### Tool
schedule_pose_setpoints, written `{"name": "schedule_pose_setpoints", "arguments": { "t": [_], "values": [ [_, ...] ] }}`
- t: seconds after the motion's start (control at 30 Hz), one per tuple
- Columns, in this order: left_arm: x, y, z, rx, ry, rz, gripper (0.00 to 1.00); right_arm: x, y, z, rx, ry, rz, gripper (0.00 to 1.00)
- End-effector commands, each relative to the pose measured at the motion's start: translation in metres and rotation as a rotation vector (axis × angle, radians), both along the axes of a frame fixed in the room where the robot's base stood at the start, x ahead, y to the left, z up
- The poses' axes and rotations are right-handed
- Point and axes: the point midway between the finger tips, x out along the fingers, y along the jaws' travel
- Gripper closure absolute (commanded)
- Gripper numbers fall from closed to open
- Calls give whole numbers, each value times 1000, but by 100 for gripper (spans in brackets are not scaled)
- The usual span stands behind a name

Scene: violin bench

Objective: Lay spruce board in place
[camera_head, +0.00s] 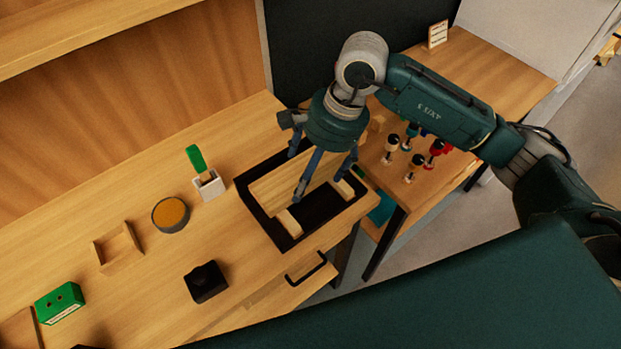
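The spruce board (275,185) is a pale wooden plank in the black tray (248,201) on the bench. It lies toward the tray's back side; whether it rests flat on the floor is hidden. Two small pale blocks, one at the front left (289,223) and one at the right (343,190), sit in the tray in front of it. My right gripper (324,181) points down over the tray with its blue fingers spread apart. One fingertip is in front of the board; I cannot tell if it touches. My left gripper is not in view.
Left of the tray are a white holder with a green-topped item (207,186), a round amber-filled dish (170,214), a black block (206,282), a wooden tray (118,248) and a green box (60,303). Several coloured pegs (416,163) stand right. A drawer (290,297) is open.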

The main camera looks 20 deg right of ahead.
Motion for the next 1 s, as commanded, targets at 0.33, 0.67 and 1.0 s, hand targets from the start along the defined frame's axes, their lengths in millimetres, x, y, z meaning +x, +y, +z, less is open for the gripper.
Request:
{"name": "schedule_pose_setpoints", "arguments": {
  "t": [0.33, 0.67, 1.0],
  "values": [
    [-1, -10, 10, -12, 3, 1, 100, -1, 0, -35, 1, 5, -1, 45],
    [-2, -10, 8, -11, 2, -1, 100, 0, 0, -43, 1, -2, 1, 45],
    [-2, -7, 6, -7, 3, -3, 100, 0, 0, -45, 0, 0, 1, 0]
  ]
}}
